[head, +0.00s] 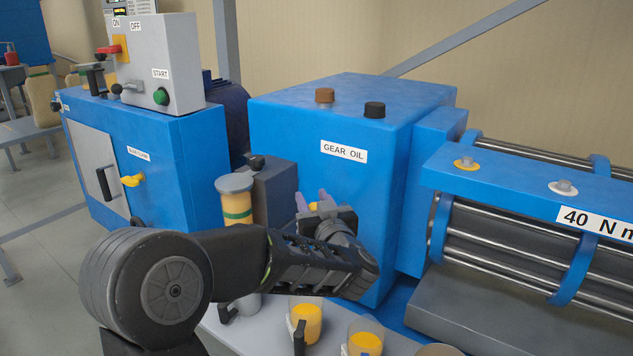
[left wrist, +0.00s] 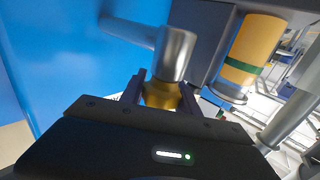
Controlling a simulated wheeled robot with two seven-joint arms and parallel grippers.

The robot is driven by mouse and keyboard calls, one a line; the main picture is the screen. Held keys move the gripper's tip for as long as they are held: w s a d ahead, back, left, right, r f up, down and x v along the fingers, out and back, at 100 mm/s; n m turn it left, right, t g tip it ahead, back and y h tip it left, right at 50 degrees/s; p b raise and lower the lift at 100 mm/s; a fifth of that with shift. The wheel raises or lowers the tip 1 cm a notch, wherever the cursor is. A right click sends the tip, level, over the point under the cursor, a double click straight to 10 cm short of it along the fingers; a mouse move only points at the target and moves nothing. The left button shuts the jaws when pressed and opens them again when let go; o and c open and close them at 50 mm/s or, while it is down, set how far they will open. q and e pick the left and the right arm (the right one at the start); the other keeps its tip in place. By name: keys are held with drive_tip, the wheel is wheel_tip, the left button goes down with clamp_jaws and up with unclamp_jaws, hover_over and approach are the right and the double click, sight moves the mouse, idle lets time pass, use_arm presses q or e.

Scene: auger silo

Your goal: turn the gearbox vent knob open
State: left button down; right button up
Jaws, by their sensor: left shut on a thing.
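The gearbox (head: 330,190) is a large blue box with a GEAR OIL label. A small yellow knob (head: 313,206) shows low at its front, mostly hidden by my gripper. My left gripper (head: 314,203) is shut on this knob, with one finger on each side. In the left wrist view the knob (left wrist: 160,95) sits between the fingers of the gripper (left wrist: 160,92), next to a grey metal cylinder (left wrist: 175,53). I cannot tell how far the knob is turned. My right gripper is not in view.
A brown cap (head: 324,95) and a black cap (head: 375,110) stand on the gearbox top. A yellow canister (head: 236,205) with a green band stands left of my gripper. Yellow-filled cups (head: 307,322) stand below. A barred roller housing (head: 530,195) is at the right.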

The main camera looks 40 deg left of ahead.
use_arm(q)
drive_tip(key=shift+s+n+g+y+b, duration=0.1)
drive_tip(key=shift+n+g+y+b, duration=0.2)
drive_tip(key=shift+n+g+y, duration=0.65)
drive_tip(key=shift+s+a+r+n+g+y+p, duration=0.1)
drive_tip(key=shift+s+n+g+y+p, duration=0.25)
drive_tip(key=shift+n+g+p, duration=1.35)
drive_tip(key=shift+s+a+n+g+y+p, duration=0.15)
drive_tip(key=shift+s+n+g+p, duration=0.25)
drive_tip(key=shift+n+g+p, duration=1.25)
drive_tip(key=shift+s+a+r+n+g+y+p, duration=0.1)
drive_tip(key=shift+s+n+g+y+p, duration=0.45)
drive_tip(key=shift+g+p, duration=2.1)
drive_tip(key=shift+w+f+g+h+b, duration=0.1)
drive_tip(key=shift+w+g+h+b, duration=0.05)
drive_tip(key=shift+g+h+b, duration=0.15)
drive_tip(key=c, duration=0.9)
unclamp_jaws()
